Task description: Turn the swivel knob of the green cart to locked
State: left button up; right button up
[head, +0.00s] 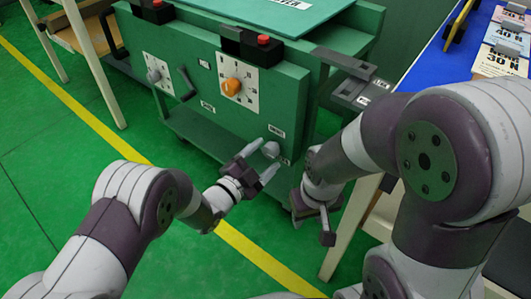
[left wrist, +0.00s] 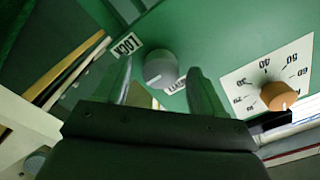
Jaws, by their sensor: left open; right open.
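The green cart (head: 285,92) stands ahead of me. Low on the right of its front panel is a grey round knob (head: 271,149), with small labels above and below it. In the left wrist view this knob (left wrist: 160,68) is close, between a "LOCK" label (left wrist: 128,44) and a second label (left wrist: 176,86) that is partly hidden. My left gripper (head: 263,163) is open, its fingers pointing at the panel, one on each side of the knob; I cannot tell whether they touch it. My right gripper (head: 312,220) is open and empty, hanging low to the right.
An orange knob (head: 231,86) on a numbered plate, a grey knob (head: 153,75) and a dark handle (head: 186,85) are on the same panel. A grey bracket (head: 345,66) juts out at the cart's right. A blue table (head: 433,68) stands at the right.

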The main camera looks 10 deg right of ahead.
pick_arm(q)
jog(key=p+v, duration=0.4)
jog(key=v, duration=0.7)
jog(key=shift+s+a, duration=0.15)
jog(key=shift+s, duration=0.05)
